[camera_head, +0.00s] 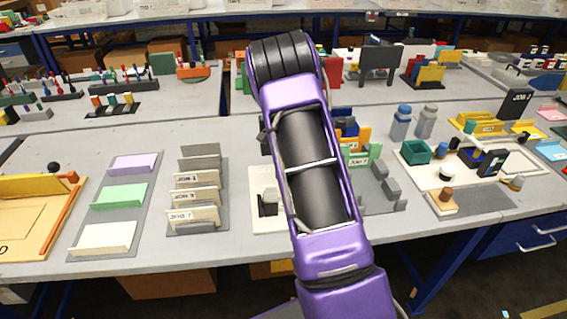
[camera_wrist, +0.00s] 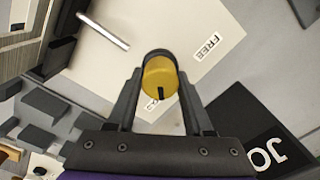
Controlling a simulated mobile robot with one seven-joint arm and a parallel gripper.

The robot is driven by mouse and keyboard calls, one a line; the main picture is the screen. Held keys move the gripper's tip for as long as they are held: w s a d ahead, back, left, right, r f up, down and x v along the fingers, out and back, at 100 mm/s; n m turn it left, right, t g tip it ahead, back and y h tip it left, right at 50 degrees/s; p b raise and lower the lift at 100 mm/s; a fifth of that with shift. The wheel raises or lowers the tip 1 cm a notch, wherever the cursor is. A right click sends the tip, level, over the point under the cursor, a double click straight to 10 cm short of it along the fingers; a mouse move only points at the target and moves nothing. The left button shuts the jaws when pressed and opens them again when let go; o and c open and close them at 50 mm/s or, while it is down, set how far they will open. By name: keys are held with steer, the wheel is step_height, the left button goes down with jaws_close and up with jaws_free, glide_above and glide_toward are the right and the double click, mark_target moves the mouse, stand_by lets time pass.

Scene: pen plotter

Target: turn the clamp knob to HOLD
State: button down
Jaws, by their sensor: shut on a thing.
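The clamp knob (camera_wrist: 157,73) is round and yellow with a short black mark near its lower edge in the wrist view. It sits on a pale plate (camera_wrist: 115,75). A FREE label (camera_wrist: 208,44) lies to the upper right of the knob. A second label (camera_wrist: 151,104) below the knob is mostly hidden, and its word cannot be read. My gripper (camera_wrist: 160,76) is shut on the knob, with one dark finger on each side. In the head view my purple arm hides the gripper and knob.
A metal rod (camera_wrist: 103,31) lies at the plate's upper left. Grey blocks (camera_wrist: 42,104) stand left of the gripper and a black JO sign (camera_wrist: 265,148) at lower right. In the head view, card holders (camera_head: 198,190) stand left of my arm.

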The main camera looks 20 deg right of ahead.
steer(key=shift+c, duration=1.4)
jaws_free()
steer(key=shift+r, duration=0.1)
step_height(320, 180, up, 17)
steer(key=p, duration=0.1)
steer(key=shift+r+p, duration=0.15)
steer(key=shift+p, duration=0.15)
